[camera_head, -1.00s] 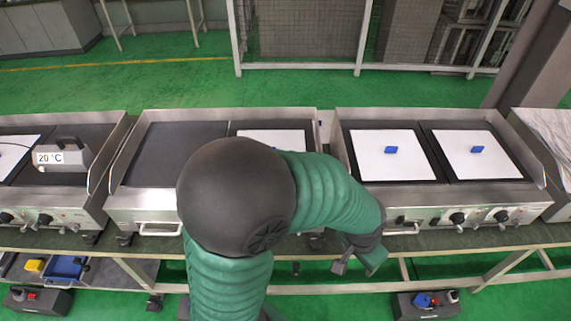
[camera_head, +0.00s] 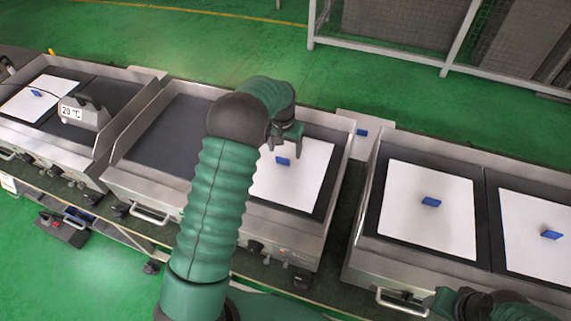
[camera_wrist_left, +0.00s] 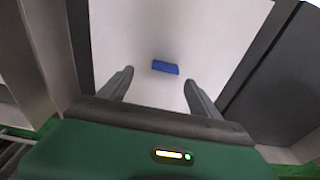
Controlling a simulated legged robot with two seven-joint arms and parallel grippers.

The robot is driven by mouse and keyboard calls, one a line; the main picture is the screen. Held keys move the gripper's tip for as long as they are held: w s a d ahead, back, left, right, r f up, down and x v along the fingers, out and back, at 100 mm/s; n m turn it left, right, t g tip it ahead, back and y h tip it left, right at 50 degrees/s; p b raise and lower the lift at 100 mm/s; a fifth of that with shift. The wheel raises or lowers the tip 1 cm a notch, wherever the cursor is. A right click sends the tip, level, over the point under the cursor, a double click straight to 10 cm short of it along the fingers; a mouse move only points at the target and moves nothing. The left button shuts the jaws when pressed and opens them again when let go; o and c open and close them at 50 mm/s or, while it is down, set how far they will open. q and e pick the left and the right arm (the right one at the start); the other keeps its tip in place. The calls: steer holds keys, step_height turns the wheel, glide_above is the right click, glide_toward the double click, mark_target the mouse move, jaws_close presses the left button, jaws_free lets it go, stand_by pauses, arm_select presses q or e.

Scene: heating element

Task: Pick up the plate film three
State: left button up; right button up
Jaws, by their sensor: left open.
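A white plate film (camera_head: 305,188) with a blue tab (camera_head: 283,161) lies on the right half of the middle hot plate. No number shows on it. My left gripper (camera_head: 285,152) is open and empty over this film, pointing down near the tab. In the left wrist view, the blue tab (camera_wrist_left: 165,67) lies just ahead of and between the open fingers (camera_wrist_left: 159,76), on the white sheet (camera_wrist_left: 190,30); no contact shows. Part of my right gripper (camera_head: 465,302) is at the bottom right edge; its fingers cannot be made out.
More white films with blue tabs lie on the right unit (camera_head: 428,205) and the far left one (camera_head: 37,98). A "20 °C" box (camera_head: 83,113) stands at left. Raised metal walls (camera_head: 345,185) edge each unit.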

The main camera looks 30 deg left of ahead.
mark_target(282, 158)
arm_select(q)
steer(key=shift+s+a+f, duration=0.1)
steer(key=shift+s+f, duration=0.05)
steer(key=shift+f, duration=0.2)
steer(key=f, duration=0.2)
steer(key=a+f, duration=0.1)
steer(key=f, duration=0.3)
steer(key=shift+w+a+p, duration=0.35)
steer(key=shift+w+a, duration=0.05)
steer(key=shift+d+f, duration=0.1)
steer(key=shift+f, duration=0.05)
steer(key=shift+s+d+r, duration=0.15)
steer(key=shift+d+r, duration=0.05)
steer(key=shift+d, duration=0.35)
steer(key=c, duration=0.5)
steer(key=shift+a, duration=0.4)
steer(key=c, duration=1)
arm_select(e)
steer(key=shift+s+a+r, duration=0.35)
steer(key=shift+a+r, duration=0.15)
steer(key=shift+a, duration=0.05)
arm_select(q)
steer(key=shift+d, duration=0.1)
